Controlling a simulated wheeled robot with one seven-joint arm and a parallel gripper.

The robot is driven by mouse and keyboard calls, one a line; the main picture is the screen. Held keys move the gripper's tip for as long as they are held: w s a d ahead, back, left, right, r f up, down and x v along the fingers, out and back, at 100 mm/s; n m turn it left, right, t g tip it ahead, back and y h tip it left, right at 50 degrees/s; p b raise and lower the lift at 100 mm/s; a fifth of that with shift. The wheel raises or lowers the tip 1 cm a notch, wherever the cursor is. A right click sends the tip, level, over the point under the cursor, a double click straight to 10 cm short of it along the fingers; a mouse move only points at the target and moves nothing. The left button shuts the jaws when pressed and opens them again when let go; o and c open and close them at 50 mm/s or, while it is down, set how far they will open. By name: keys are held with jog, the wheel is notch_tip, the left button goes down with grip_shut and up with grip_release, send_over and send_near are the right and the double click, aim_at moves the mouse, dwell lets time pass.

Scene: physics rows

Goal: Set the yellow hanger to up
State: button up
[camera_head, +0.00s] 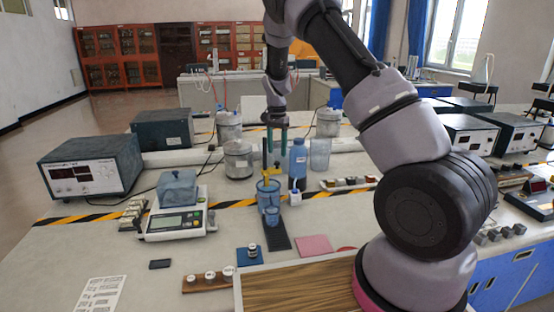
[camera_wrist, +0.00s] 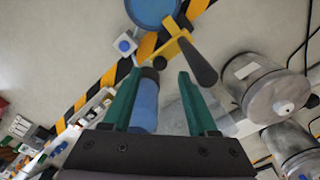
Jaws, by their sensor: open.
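The yellow hanger (camera_head: 266,174) shows in the head view as a thin upright yellow piece at the blue beaker (camera_head: 268,195). In the wrist view the yellow hanger (camera_wrist: 174,42) lies beyond the fingertips, beside the beaker's rim (camera_wrist: 152,12), with a dark cylindrical grip (camera_wrist: 199,63) pointing toward the lower right. My gripper (camera_head: 277,149) is above and behind the hanger, pointing down. Its two green fingers are apart in the wrist view (camera_wrist: 167,73), with nothing held between them. I cannot tell the hanger's exact setting.
A blue bottle (camera_head: 297,160) stands just right of the hanger; in the wrist view it (camera_wrist: 145,103) shows by the left finger. Grey metal jars (camera_head: 238,160) stand behind. A scale (camera_head: 177,218) is at left, and a small white block with a blue button (camera_head: 294,193) is close by.

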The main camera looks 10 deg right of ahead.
aim_at(277, 162)
jog(key=shift+f, duration=2.2)
grip_shut()
